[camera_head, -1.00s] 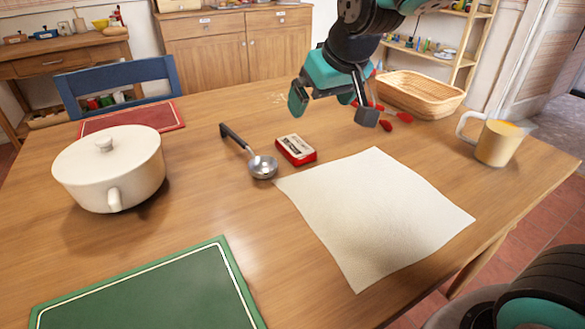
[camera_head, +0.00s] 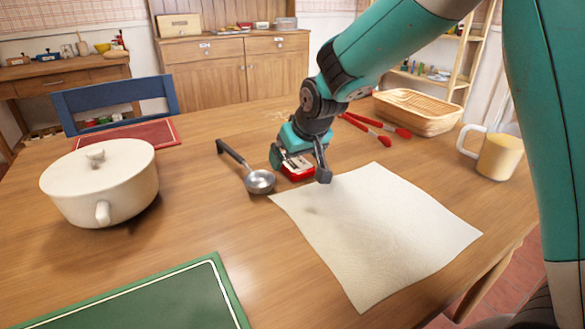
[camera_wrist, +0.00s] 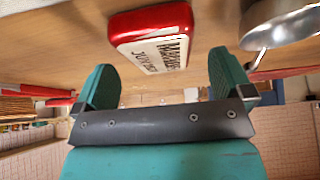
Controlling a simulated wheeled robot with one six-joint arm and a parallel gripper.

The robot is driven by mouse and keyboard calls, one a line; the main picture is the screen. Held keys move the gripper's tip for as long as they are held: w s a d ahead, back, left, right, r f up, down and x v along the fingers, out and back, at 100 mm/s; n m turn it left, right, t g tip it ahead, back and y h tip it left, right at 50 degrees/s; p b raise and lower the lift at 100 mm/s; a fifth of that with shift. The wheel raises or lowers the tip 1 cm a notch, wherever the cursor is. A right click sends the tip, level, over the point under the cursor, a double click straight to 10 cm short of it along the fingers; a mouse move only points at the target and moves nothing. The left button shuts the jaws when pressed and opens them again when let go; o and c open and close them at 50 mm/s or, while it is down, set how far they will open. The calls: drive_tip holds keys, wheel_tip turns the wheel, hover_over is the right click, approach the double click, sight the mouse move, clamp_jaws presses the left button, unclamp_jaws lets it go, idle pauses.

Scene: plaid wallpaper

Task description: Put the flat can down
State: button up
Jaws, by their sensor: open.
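The flat can is a small red tin (camera_head: 297,174) with a white label, lying on the wooden table (camera_head: 180,250). In the head view my gripper (camera_head: 298,164) is low over it, a finger to each side, and hides part of it. In the wrist view the tin (camera_wrist: 153,35) shows its lettered label and sits beyond the two teal fingers, nearer the left one. My gripper (camera_wrist: 165,78) is open with a wide gap, and I see neither finger touching the tin.
A ladle (camera_head: 259,181) lies close left of the tin. A cream cloth (camera_head: 385,230) lies in front and to the right. A white pot (camera_head: 100,185) is at left.

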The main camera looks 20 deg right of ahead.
drive_tip(key=shift+x, duration=1.05)
drive_tip(key=shift+f, duration=0.1)
drive_tip(key=shift+c, duration=0.2)
drive_tip(key=c, duration=1.1)
